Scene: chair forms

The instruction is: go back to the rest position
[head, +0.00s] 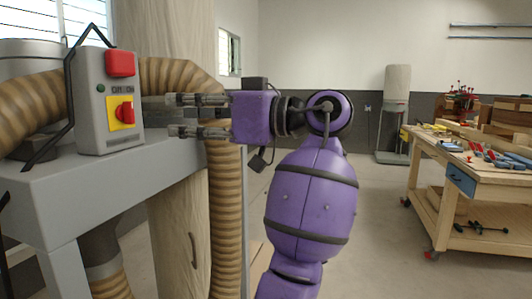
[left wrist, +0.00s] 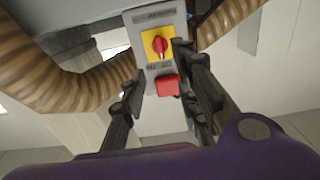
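My left gripper (head: 171,115) comes in on its purple arm and points left at a grey switch box (head: 98,125). Its two dark fingers are spread apart with nothing between them, short of the box. The box has a red button (head: 120,63) at its upper corner and a red rotary knob (head: 124,112) on a yellow plate, marked OFF and ON. In the left wrist view the box (left wrist: 142,77) shows beyond the open fingers, with the knob (left wrist: 159,46) and red button (left wrist: 167,86) facing the camera. My right gripper is not in view.
The box stands on a grey machine table (head: 130,175). A ribbed brown hose (head: 225,220) runs behind the box and down beside the table. A wooden workbench (head: 470,185) with tools is at the right. Open floor (head: 385,240) lies between my arm and the bench.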

